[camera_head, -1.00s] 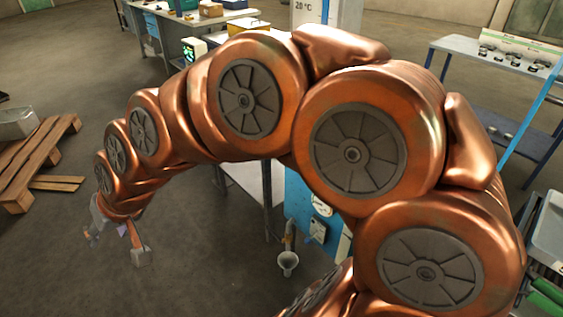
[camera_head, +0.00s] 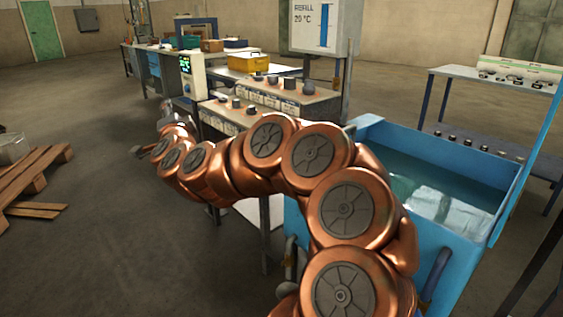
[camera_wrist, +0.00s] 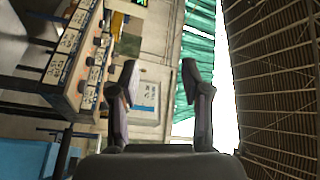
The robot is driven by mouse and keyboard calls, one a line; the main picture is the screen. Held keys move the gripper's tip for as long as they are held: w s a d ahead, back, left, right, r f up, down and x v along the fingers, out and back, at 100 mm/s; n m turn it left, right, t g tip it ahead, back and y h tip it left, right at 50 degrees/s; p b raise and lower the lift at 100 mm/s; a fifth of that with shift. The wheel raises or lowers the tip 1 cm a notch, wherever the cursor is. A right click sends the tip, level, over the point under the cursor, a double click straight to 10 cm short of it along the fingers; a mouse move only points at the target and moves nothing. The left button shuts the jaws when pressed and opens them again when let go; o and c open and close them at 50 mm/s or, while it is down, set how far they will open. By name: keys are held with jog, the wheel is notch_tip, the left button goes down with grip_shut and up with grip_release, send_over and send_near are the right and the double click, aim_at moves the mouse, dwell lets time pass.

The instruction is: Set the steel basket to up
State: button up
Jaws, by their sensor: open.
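A blue tank (camera_head: 362,135) of clear water stands right of my arm in the head view. A pale, blurred shape (camera_head: 448,212) shows at the water's right side; I cannot tell whether it is the steel basket or a reflection. No basket is clearly visible, and my arm hides the tank's near left part. My gripper (camera_head: 160,138) is at the far left end of my arm, away from the tank, small and partly hidden. In the wrist view my gripper (camera_wrist: 160,80) has two fingers apart with nothing between them.
A bench with labelled steps holding dark pieces (camera_head: 262,95) stands behind my arm, with a controller (camera_head: 192,76) and yellow bin (camera_head: 262,62). A refill panel (camera_head: 325,25) rises behind the tank. Wooden pallets (camera_head: 30,175) lie left. Floor between is clear.

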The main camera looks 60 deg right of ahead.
jog(key=s+d+f+m+g+h+b, duration=0.4)
jog(key=s+d+f+m+g+b, duration=0.15)
jog(key=s+d+f+g, duration=0.35)
jog(key=s+d+f+m+g+h+b, duration=0.45)
jog(key=s+d+f+m, duration=0.2)
jog(key=d, duration=0.45)
jog(key=shift+m, duration=0.4)
jog(key=shift+r+b+x, duration=0.15)
jog(key=shift+b+x, duration=0.35)
jog(key=shift+x, duration=1.35)
jog(key=shift+r+b+x, duration=0.1)
jog(key=shift+b+x, duration=0.35)
jog(key=shift+x, duration=1.35)
jog(key=shift+s, duration=0.1)
grip_shut()
